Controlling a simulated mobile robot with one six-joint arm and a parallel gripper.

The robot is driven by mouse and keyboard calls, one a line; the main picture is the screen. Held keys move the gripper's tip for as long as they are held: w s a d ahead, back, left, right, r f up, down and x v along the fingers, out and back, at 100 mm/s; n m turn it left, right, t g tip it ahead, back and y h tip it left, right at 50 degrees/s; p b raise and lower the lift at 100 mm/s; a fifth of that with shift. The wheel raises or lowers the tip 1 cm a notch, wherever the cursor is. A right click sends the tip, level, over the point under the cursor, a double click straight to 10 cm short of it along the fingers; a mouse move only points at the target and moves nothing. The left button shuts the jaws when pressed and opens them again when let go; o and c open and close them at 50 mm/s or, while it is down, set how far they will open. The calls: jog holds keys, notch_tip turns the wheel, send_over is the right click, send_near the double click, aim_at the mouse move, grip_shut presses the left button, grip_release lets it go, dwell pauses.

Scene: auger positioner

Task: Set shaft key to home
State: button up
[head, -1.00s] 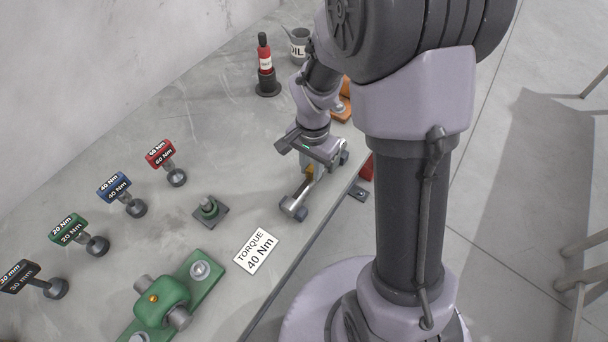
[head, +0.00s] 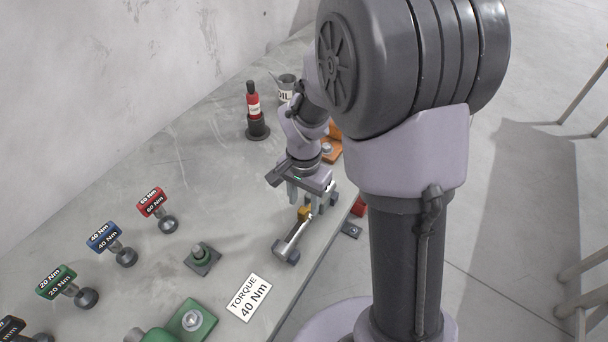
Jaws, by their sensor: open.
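I cannot tell for certain which part is the shaft key. A small yellow block (head: 304,214) shows at the far part of a grey bar with dark ends (head: 289,245), which lies near the table's front edge. My gripper (head: 308,199) points down over that block. Its fingers are apart, one on each side, and the block shows below and between them. I cannot tell whether a finger touches it. No place marked home is readable.
Labelled knobs in red (head: 152,202), blue (head: 104,237) and green (head: 57,281) line the wall side.

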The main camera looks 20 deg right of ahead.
aim_at(304, 209)
notch_tip(304, 209, up, 14)
jog(key=p, duration=0.3)
jog(key=shift+p, duration=0.35)
jog(key=shift+f, duration=0.1)
jog(key=s+a+n+t+y+b, duration=0.1)
jog(key=s+a+n+t+b, duration=0.2)
jog(key=s, duration=0.4)
jog(key=s+a+n+t+y+b, duration=0.1)
jog(key=s+a+n+t+b, duration=0.1)
jog(key=s+a+b, duration=0.3)
jog(key=s+n+b, duration=0.1)
jog(key=s+b, duration=0.2)
jog(key=shift+s+f+t, duration=0.15)
jog(key=shift+f+t, duration=0.15)
jog(key=shift+t, duration=0.1)
jog(key=shift+d, duration=0.2)
